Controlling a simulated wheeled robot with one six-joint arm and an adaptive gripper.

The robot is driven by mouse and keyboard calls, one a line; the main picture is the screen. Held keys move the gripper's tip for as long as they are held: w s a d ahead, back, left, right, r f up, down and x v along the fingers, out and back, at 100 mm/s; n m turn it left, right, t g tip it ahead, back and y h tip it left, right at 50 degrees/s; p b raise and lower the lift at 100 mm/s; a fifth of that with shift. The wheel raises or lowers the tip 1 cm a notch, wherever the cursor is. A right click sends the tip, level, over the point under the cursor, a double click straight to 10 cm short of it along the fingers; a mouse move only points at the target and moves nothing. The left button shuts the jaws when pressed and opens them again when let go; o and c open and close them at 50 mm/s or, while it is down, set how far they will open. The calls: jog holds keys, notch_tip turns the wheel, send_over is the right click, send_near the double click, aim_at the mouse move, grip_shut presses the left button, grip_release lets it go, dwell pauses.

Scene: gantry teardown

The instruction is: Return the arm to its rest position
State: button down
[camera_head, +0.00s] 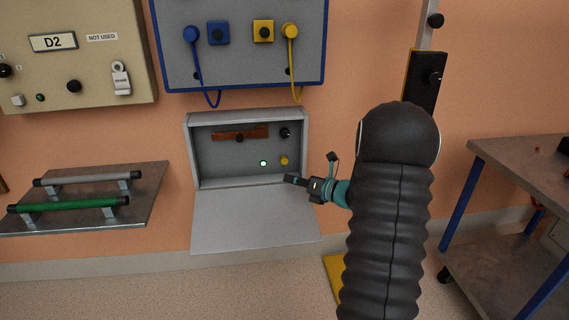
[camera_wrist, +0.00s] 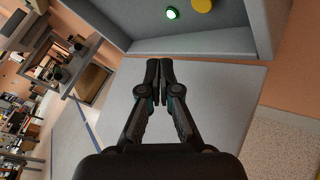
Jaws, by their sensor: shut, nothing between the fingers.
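My gripper (camera_head: 291,179) is at the right front of an open grey wall box (camera_head: 206,151), just above its lowered lid (camera_head: 245,218). In the wrist view my gripper (camera_wrist: 158,64) has its two fingertips together with nothing between them. My dark ribbed arm reaches in from the lower right in the head view. Inside the box are a lit round indicator (camera_head: 263,163), a yellow knob (camera_head: 284,160), a black knob (camera_head: 285,133) and a brown bar (camera_head: 240,132).
A blue-framed panel (camera_head: 240,65) with blue and yellow cables hangs above the box. A shelf (camera_head: 145,196) with a grey and a green handle bar is at left. A blue-legged metal table (camera_head: 520,160) stands at right. Floor (camera_head: 200,290) in front of the box is clear.

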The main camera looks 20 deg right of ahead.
jog(key=s+a+r+n+g+p, duration=0.1)
jog(key=s+a+r+n+g, duration=0.35)
jog(key=s+a+n, duration=0.55)
jog(key=s+a+r+n+g, duration=0.3)
jog(key=s+a+n+g, duration=0.25)
jog(key=a+n, duration=0.45)
jog(key=s+r+n+t+h+p, duration=0.1)
jog(key=s+r+n+h, duration=0.2)
jog(key=s+n+h, duration=0.5)
jog(key=shift+s+d+r+n, duration=0.2)
jog(key=shift+s+d+n, duration=0.25)
jog(key=shift+s+n, duration=4.7)
jog(key=shift+s+m, duration=0.35)
